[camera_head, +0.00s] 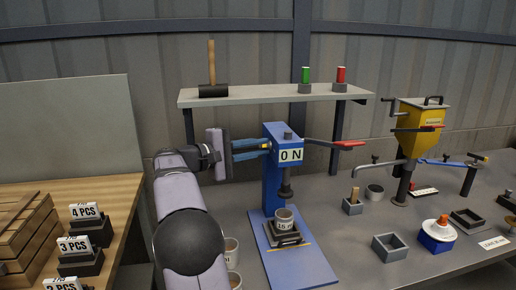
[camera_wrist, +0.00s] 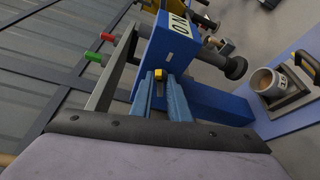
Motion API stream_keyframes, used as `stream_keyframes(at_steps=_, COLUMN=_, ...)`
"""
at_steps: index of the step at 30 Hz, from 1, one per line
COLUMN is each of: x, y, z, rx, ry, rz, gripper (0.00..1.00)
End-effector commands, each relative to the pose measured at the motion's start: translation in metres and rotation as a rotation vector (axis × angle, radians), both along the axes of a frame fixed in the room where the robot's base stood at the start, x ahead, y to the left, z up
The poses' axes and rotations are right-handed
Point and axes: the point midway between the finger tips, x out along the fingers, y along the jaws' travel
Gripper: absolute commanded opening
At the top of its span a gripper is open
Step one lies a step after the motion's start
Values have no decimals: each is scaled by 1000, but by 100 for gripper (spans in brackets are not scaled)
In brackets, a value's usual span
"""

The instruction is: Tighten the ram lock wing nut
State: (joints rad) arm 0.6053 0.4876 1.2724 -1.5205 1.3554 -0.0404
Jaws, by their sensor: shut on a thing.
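A small yellow piece, apparently the ram lock wing nut (camera_wrist: 158,74), is on the side of the press head. My gripper (camera_head: 266,148) reaches in from the left at head height. In the wrist view its two blue fingers (camera_wrist: 164,82) close around the yellow piece, which is partly hidden between the tips. The dark ram (camera_head: 287,187) hangs above a labelled cup (camera_head: 284,219), with a gap between them.
A shelf (camera_head: 270,93) above holds a mallet (camera_head: 212,75) and green (camera_head: 305,76) and red (camera_head: 341,77) handled pieces. A yellow hopper (camera_head: 424,117) stands right. Small trays (camera_head: 390,248) occupy the right bench. More cups stand behind my arm.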

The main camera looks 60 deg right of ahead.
Motion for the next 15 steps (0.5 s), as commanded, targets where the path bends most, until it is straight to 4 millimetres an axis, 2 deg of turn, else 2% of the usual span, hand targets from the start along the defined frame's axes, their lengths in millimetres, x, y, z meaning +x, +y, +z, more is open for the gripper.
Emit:
stream_keyframes(at_steps=14, x=0, y=0, z=0, rx=0, ry=1, rz=0, gripper=0)
stream_keyframes(at_steps=15, x=0, y=0, z=0, rx=0, ry=1, rz=0, gripper=18)
